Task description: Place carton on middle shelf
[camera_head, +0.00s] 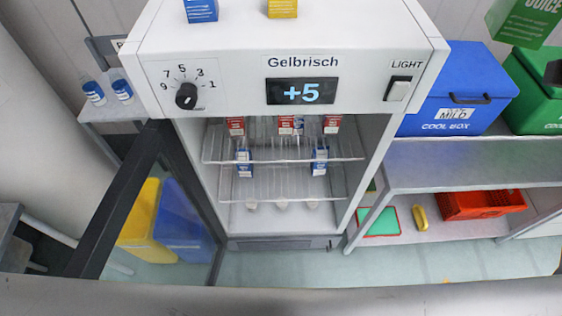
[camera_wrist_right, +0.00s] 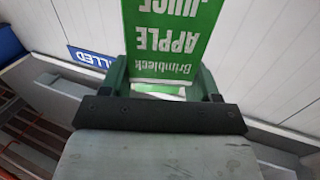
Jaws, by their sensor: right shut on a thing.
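A green apple juice carton (camera_head: 525,22) is at the top right of the head view, above the cool boxes. In the right wrist view the carton (camera_wrist_right: 172,40) stands between the fingers of my right gripper (camera_wrist_right: 165,76), which is shut on it. The open fridge (camera_head: 290,65) is at the centre of the head view. Its upper wire shelf (camera_head: 270,152) holds several red-and-white cartons. The wire shelf below, the middle level (camera_head: 280,185), holds a blue-and-white carton on the left (camera_head: 244,163) and one on the right (camera_head: 319,161), with a gap between. My left gripper is not in view.
The glass fridge door (camera_head: 120,195) is swung open to the left. White cups (camera_head: 283,204) stand on the fridge floor. A blue cool box (camera_head: 458,90) and a green one (camera_head: 535,95) stand on a grey rack (camera_head: 470,152) at right. A red crate (camera_head: 482,204) sits below.

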